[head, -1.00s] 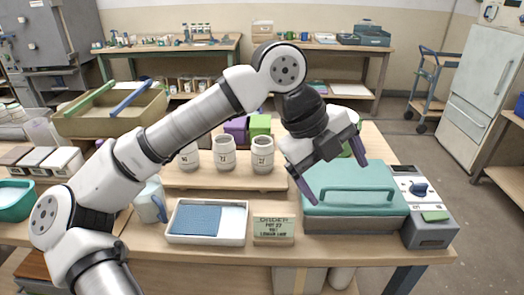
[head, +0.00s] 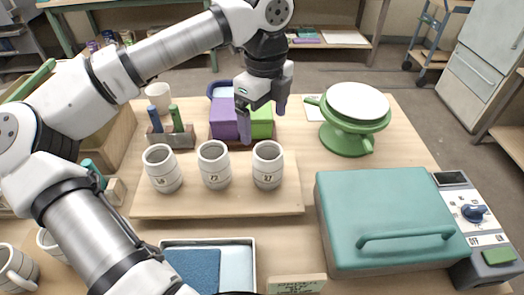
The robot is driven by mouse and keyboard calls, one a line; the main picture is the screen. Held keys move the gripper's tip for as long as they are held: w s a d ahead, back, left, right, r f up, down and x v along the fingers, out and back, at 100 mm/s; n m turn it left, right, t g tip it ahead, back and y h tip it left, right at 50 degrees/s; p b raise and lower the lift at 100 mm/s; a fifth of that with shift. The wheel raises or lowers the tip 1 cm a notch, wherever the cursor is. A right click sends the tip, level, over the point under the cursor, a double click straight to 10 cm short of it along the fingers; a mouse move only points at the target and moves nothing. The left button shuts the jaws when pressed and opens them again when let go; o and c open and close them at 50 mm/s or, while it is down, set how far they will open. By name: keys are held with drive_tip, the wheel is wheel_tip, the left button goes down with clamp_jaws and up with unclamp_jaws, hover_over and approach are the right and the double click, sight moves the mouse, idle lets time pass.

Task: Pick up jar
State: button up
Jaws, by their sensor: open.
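Three white ribbed jars with dark number marks stand upright in a row on a low wooden board (head: 190,205): a left jar (head: 162,168), a middle jar (head: 214,166) and a right jar (head: 268,166). The jar rims are open and no jar is held.
Behind the jars are a purple block (head: 222,118) and a green block (head: 262,128). A holder (head: 172,138) with upright sticks stands behind the left jar. A green turntable (head: 350,135) and a teal-lidded box (head: 385,215) are right. A blue-lined tray (head: 252,262) is in front.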

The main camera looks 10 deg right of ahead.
sight(268, 158)
wheel_tip(268, 158, down, 8)
drive_tip(key=shift+s+f+p, duration=0.15)
drive_tip(key=shift+p, duration=0.45)
drive_tip(key=f, duration=0.1)
drive_tip(key=f+p, duration=0.1)
drive_tip(key=f, duration=0.1)
drive_tip(key=s+f+p, duration=0.1)
drive_tip(key=shift+d+f, duration=0.25)
drive_tip(key=shift+f, duration=0.4)
drive_tip(key=shift+c, duration=0.4)
drive_tip(key=c, duration=1.2)
